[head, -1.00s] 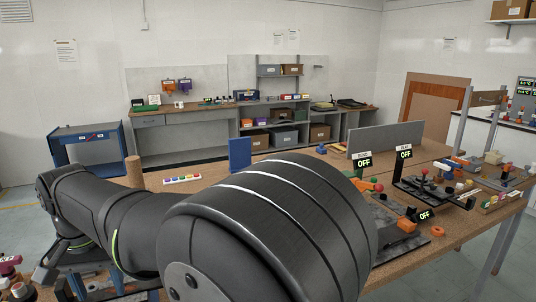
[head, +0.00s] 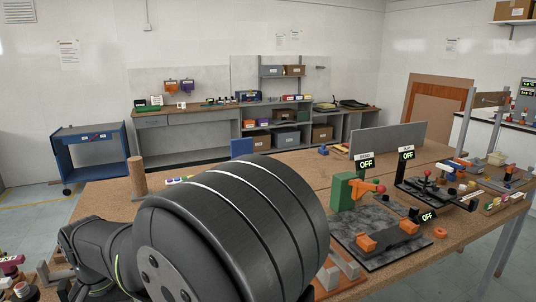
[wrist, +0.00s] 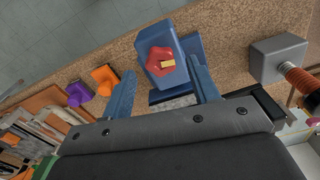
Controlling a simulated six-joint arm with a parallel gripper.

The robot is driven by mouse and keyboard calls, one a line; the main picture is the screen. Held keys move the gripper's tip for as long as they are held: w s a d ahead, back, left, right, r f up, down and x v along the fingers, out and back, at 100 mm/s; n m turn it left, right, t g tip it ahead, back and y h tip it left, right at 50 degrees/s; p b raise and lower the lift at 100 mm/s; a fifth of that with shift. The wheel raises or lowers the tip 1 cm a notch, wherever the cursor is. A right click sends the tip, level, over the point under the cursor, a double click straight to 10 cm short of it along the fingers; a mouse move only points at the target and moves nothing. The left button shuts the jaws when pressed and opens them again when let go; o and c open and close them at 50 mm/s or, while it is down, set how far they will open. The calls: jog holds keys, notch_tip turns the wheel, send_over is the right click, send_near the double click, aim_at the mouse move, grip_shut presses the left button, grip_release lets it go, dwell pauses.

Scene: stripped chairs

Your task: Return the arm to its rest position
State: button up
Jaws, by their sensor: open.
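My gripper (wrist: 165,92) shows in the wrist view with its two blue-grey fingers spread wide and nothing held between them. Beyond the fingertips is a blue block (wrist: 188,45) with a red star-shaped knob on it; it stands apart from the fingers. In the head view my dark arm fills the lower middle, and the gripper is out of sight there.
A work table (head: 105,196) spreads around my arm. A green block with a red ball (head: 343,190) stands on a dark plate at right, near orange blocks (head: 367,243). A wooden cylinder (head: 137,176) stands at left. A blue cart (head: 92,152) is on the floor behind.

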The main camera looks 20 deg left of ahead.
notch_tip(320, 180, down, 2)
jog(key=shift+f, duration=0.1)
jog(key=shift+f+n, duration=0.2)
jog(key=shift+n, duration=0.1)
jog(key=n, duration=0.4)
jog(key=shift+r+n, duration=0.1)
jog(key=shift+n, duration=0.2)
jog(key=n, duration=0.5)
jog(key=shift+n, duration=0.3)
jog(key=shift+r, duration=2.55)
